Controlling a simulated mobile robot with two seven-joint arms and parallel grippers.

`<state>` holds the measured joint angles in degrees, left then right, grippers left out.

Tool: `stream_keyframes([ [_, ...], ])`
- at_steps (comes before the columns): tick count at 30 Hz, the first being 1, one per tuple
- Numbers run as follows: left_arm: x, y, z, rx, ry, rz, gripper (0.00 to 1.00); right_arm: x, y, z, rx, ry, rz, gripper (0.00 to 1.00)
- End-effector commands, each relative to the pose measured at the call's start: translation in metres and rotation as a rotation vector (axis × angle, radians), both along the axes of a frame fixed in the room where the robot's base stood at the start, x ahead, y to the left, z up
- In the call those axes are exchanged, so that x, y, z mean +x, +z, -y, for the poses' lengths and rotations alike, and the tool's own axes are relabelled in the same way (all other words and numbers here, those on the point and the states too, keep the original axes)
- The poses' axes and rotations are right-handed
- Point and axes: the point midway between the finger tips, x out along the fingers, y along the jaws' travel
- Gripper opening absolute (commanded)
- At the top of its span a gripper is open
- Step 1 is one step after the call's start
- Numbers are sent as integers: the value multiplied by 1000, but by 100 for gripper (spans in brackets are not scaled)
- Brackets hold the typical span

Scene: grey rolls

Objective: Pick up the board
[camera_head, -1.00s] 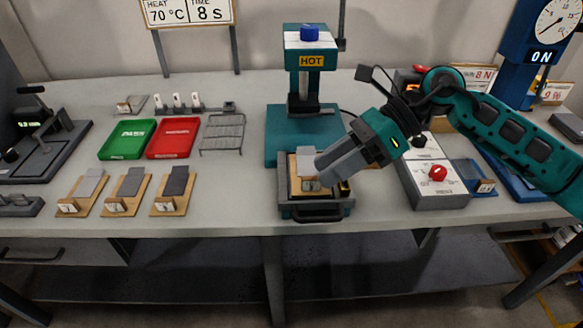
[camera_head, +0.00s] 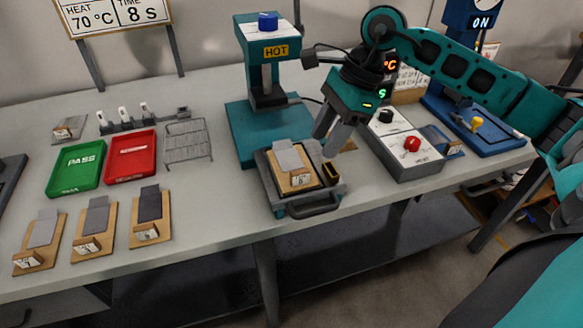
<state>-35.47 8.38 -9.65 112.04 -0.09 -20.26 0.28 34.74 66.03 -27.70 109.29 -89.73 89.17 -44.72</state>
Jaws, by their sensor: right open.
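A wooden board (camera_head: 297,182) with a grey strip (camera_head: 289,158) and a small white label lies in the dark tray (camera_head: 325,198) at the front of the hot press. Several similar boards lie at the left front: one (camera_head: 38,258), a second (camera_head: 93,243) and a third (camera_head: 151,230) with a darker strip. My right gripper (camera_head: 328,140) is open and points down just behind and to the right of the tray. It appears empty and apart from the board. My left gripper is not in view.
The teal hot press (camera_head: 263,125) stands behind the tray. A grey control box (camera_head: 403,147) with a red knob is to the right. A green tray (camera_head: 77,165), a red tray (camera_head: 131,157) and a wire rack (camera_head: 187,143) lie left. Bare table lies between the rack and press.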

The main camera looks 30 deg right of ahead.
Motion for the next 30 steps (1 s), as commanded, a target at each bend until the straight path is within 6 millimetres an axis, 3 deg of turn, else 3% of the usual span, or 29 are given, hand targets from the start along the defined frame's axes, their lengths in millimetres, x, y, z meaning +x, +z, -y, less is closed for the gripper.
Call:
stream_keyframes([
  [3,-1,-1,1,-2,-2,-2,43,2,-20,-8,2,0,-3,45],
  [11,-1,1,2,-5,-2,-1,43,4,-39,-17,4,0,-2,45],
  [19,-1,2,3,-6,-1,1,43,11,-75,-31,4,0,-2,45],
  [29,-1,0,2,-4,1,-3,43,12,-81,-33,2,0,1,45],
  [30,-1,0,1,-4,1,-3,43,12,-81,-33,2,0,1,41],
])
